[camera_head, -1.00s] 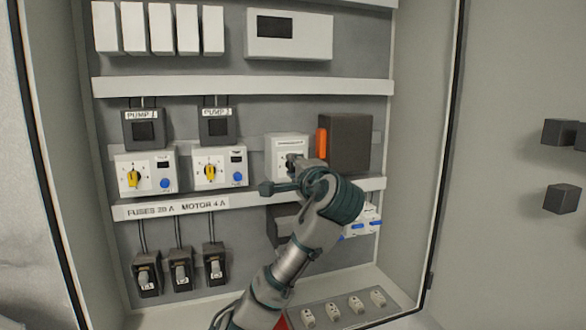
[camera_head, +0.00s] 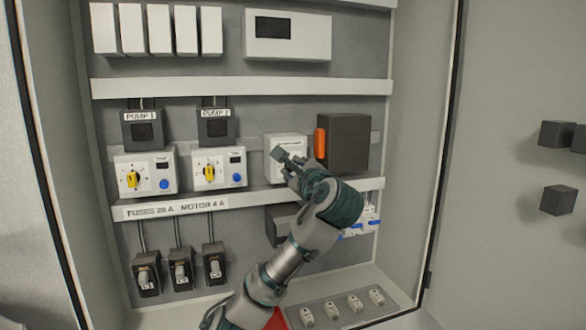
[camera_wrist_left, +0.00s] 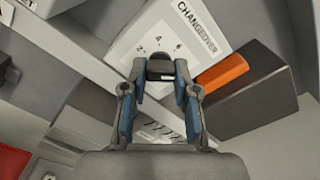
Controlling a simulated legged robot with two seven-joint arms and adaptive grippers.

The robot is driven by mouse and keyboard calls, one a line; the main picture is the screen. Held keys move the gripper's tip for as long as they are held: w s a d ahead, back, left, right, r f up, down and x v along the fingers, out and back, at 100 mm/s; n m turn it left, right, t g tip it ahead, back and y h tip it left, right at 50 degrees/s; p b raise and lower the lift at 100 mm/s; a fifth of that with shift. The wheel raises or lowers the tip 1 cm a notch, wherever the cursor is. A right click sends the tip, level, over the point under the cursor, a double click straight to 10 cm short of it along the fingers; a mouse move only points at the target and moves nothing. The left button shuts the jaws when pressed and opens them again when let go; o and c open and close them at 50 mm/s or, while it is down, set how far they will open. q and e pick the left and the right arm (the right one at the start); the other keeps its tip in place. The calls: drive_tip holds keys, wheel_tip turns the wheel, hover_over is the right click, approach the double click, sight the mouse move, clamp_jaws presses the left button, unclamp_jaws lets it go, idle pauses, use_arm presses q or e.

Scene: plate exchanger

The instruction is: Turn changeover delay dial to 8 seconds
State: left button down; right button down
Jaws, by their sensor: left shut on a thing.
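The white changeover module (camera_head: 272,143) sits on the middle rail in the head view, partly hidden behind my left gripper (camera_head: 284,160). In the left wrist view the module (camera_wrist_left: 140,38) has a "CHANGEOVER" label and the numbers 2, 4 and 6 showing. My left gripper (camera_wrist_left: 160,70) has its fingers on both sides of the dark dial (camera_wrist_left: 160,68) and is shut on it. The fingers and knob hide the rest of the scale, and I cannot read the dial's pointer. My right gripper is in neither view.
An orange part (camera_head: 320,143) and a dark box (camera_head: 349,143) stand close to the right of the module. Two white modules with yellow knobs (camera_head: 133,179) (camera_head: 210,171) are to the left. A white rail (camera_head: 240,199) runs just below.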

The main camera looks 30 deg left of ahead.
use_arm(q)
drive_tip(key=shift+w+f+m, duration=0.1)
drive_tip(key=shift+f+m, duration=0.3)
drive_tip(key=shift+m, duration=0.1)
drive_tip(key=c, duration=0.9)
unclamp_jaws()
drive_tip(key=shift+r, duration=0.15)
drive_tip(key=v, duration=1.2)
drive_tip(key=shift+w+d, duration=0.25)
drive_tip(key=shift+w, duration=0.05)
drive_tip(key=shift+s+a, duration=0.15)
drive_tip(key=shift+a, duration=0.15)
